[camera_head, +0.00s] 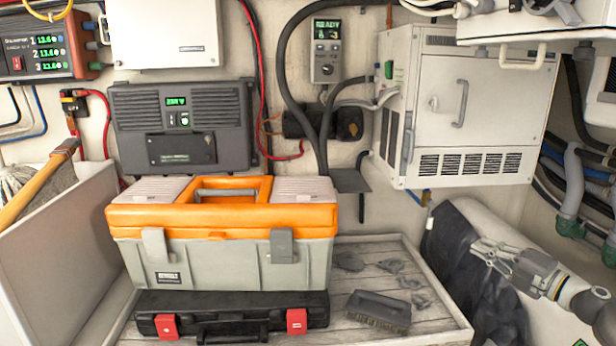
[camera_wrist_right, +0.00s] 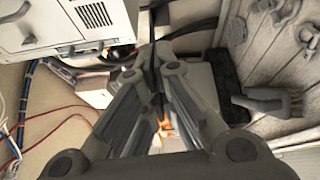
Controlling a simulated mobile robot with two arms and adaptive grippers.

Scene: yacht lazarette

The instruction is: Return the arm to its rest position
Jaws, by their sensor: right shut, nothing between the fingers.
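My right gripper (camera_head: 482,249) is at the lower right of the head view, its fingers pointing left. It is shut and empty, in front of a dark draped cloth (camera_head: 466,262) beside the wooden shelf. In the right wrist view the fingers of my right gripper (camera_wrist_right: 152,62) come together at the tips with nothing between them. I cannot tell from these views whether it touches the cloth. My left gripper is not in view.
An orange and grey toolbox (camera_head: 222,265) stands on a black case (camera_head: 255,309) on the wooden shelf (camera_head: 350,254). A brush (camera_head: 378,310) lies to their right. A white cabinet (camera_head: 480,110) hangs on the wall above my right gripper. Hoses (camera_head: 574,190) run at the far right.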

